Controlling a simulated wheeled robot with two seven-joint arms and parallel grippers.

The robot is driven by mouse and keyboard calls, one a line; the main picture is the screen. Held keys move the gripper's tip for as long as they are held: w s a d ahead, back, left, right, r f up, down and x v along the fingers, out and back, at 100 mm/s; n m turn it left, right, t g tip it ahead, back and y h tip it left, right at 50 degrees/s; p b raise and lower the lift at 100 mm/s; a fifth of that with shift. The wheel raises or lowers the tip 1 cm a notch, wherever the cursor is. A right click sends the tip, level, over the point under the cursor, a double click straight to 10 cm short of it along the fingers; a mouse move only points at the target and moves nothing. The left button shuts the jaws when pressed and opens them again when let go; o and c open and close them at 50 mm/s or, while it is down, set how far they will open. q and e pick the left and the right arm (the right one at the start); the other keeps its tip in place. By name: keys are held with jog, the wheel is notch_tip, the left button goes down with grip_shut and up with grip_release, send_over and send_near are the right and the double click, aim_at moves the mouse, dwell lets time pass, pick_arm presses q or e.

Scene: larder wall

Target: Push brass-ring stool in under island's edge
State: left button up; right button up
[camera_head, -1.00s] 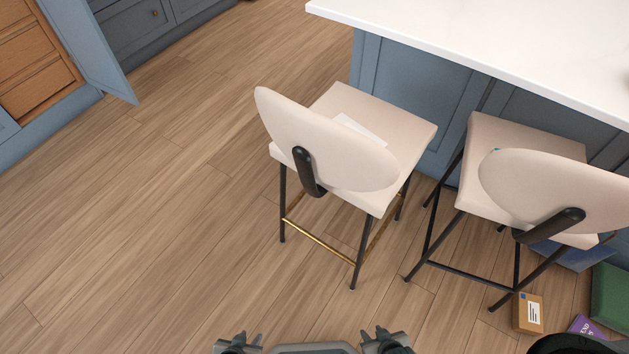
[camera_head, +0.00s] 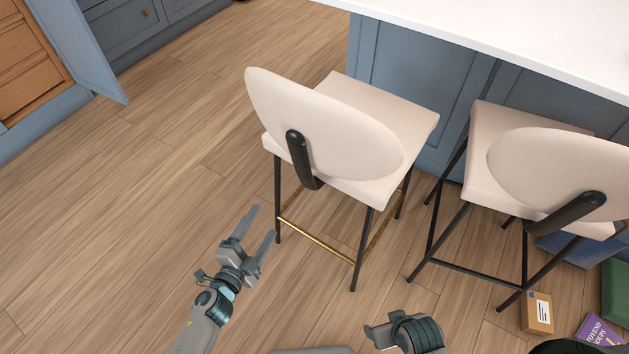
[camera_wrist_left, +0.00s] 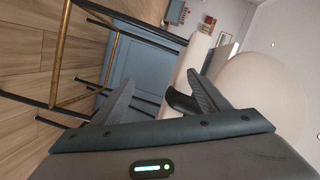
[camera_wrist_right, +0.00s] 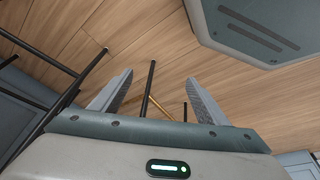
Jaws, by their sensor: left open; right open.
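The brass-ring stool (camera_head: 365,110) has a cream seat, a rounded cream backrest (camera_head: 320,120), black legs and a brass foot ring (camera_head: 315,240). It stands upright with its backrest toward me, beside the island (camera_head: 415,85) at the corner of its white top (camera_head: 520,35). My left gripper (camera_head: 262,221) is open and empty, left of the stool's near legs; the left wrist view shows the brass ring (camera_wrist_left: 62,50) and backrest (camera_wrist_left: 270,85) beyond the fingers. My right gripper (camera_head: 380,334) is open, low in front of the stool; its wrist view shows black legs (camera_wrist_right: 147,90).
A second cream stool (camera_head: 555,170) with a black foot frame stands close on the right. A cardboard box (camera_head: 537,312), a purple packet (camera_head: 600,332) and a green item (camera_head: 616,290) lie near it. An open blue cabinet door (camera_head: 80,50) is upper left. The left floor is clear.

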aim_at(315, 173)
pick_arm(q)
jog(key=d+r+m+h+b, duration=0.1)
jog(key=d+r+m+h, duration=0.3)
jog(key=m, duration=0.4)
notch_tip(315, 173, up, 3)
jog(key=shift+d+f+g+h+b, duration=0.15)
jog(key=shift+d+g+h+b, duration=0.2)
jog(key=shift+d, duration=0.55)
pick_arm(e)
jog(key=shift+g, duration=0.4)
jog(key=v, duration=0.3)
jog(key=s+v, duration=0.1)
jog(key=v, duration=0.1)
jog(key=shift+s+d+r, duration=0.15)
jog(key=shift+d+r, duration=0.05)
jog(key=shift+d, duration=0.15)
pick_arm(q)
jog(key=shift+w, duration=0.15)
jog(key=x, duration=1.5)
jog(key=shift+w+f+b, duration=0.1)
jog(key=shift+b, duration=0.2)
jog(key=shift+w+d, duration=0.15)
jog(key=shift+w, duration=0.15)
pick_arm(e)
jog(key=shift+v, duration=0.75)
pick_arm(q)
grip_shut()
pick_arm(e)
jog(key=shift+a+f, duration=0.1)
jog(key=shift+f, duration=0.15)
